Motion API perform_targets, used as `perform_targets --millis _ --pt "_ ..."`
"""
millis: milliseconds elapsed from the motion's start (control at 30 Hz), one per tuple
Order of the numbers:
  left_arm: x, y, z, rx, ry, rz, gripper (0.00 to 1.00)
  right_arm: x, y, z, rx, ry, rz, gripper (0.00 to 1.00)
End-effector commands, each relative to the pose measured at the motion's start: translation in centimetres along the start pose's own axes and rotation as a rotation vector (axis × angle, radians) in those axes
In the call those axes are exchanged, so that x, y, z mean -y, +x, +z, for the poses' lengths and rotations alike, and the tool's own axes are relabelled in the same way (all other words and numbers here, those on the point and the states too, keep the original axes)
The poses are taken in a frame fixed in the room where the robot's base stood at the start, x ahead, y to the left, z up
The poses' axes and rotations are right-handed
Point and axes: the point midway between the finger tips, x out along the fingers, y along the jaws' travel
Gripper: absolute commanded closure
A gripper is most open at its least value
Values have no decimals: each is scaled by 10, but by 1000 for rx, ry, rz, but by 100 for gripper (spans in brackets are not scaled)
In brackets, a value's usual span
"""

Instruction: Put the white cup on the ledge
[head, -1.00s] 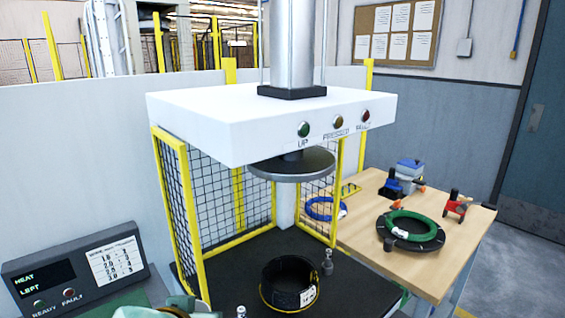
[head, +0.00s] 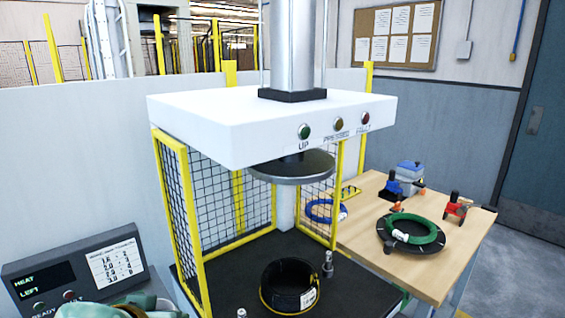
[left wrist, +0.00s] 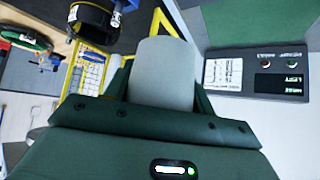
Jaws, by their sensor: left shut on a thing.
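The white cup (left wrist: 165,72) is in the left wrist view, a pale, smooth, tapered form standing out beyond the gripper body. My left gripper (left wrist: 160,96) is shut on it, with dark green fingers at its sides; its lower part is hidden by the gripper. In the head view only a green and pale part at the bottom left edge shows, seemingly my left arm or gripper; the cup cannot be made out there. I cannot tell which surface is the ledge. My right gripper is not in view.
A press with a round plate (head: 291,167) stands over a dark base (head: 225,290) bearing a black coil (head: 289,286). Yellow mesh guards (head: 180,215) flank it. A control box (head: 80,270) is at left. A wooden table (head: 365,240) at right holds coils and tools.

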Motion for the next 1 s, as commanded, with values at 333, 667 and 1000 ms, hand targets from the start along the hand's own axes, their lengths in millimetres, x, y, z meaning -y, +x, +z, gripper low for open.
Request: perform_targets --millis 333,667,1000 --pt "0 0 0 2 -2 0 71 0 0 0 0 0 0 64" --pt "0 -2 3 3 1 -1 71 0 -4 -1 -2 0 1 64" --pt "21 -2 37 9 -167 -167 71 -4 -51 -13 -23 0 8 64"
